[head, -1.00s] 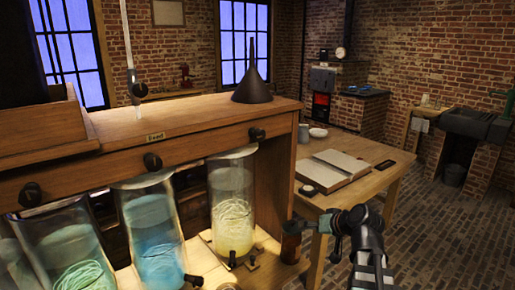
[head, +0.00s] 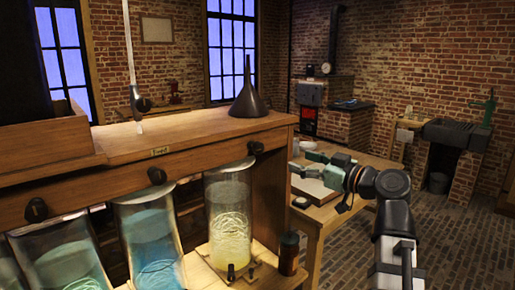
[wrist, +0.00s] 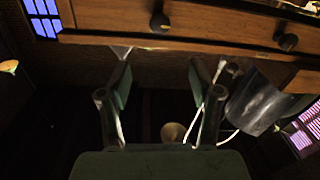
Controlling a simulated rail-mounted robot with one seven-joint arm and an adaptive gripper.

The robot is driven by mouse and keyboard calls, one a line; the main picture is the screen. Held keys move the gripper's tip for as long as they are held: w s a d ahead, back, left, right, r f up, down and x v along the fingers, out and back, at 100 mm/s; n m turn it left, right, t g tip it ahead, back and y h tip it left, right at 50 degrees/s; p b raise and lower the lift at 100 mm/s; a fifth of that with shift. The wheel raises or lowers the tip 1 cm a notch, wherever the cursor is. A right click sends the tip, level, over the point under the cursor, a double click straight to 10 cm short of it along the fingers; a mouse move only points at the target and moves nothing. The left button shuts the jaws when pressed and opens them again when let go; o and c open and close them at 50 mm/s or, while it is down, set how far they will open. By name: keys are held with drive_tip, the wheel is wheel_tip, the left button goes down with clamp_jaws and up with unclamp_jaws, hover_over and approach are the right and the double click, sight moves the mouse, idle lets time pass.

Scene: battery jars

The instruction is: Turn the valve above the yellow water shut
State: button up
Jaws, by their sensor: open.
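The yellow-water jar (head: 229,222) is a clear glass cylinder, rightmost in the row under the wooden beam. Its valve, a black knob (head: 256,148), sits on the beam front above it. My gripper (head: 300,158) is open and empty, to the right of that valve and apart from it, roughly level with it in the picture. In the wrist view my gripper (wrist: 162,85) has both fingers spread with nothing between them. Two dark knobs (wrist: 160,22) show there on the beam above the fingers; I cannot tell which is the yellow jar's.
Blue (head: 152,240) and green (head: 68,262) jars stand to the left, with knobs (head: 157,175) above. A funnel (head: 248,98) stands on the shelf top. A brown bottle (head: 289,253) stands beside the yellow jar. A table (head: 330,205) is behind my gripper.

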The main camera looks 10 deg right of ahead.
sight(261, 148)
drive_tip(key=p+x, duration=0.3)
drive_tip(key=x, duration=1.3)
drive_tip(key=shift+w+a, duration=0.15)
drive_tip(key=shift+w, duration=0.15)
drive_tip(key=c, duration=1.2)
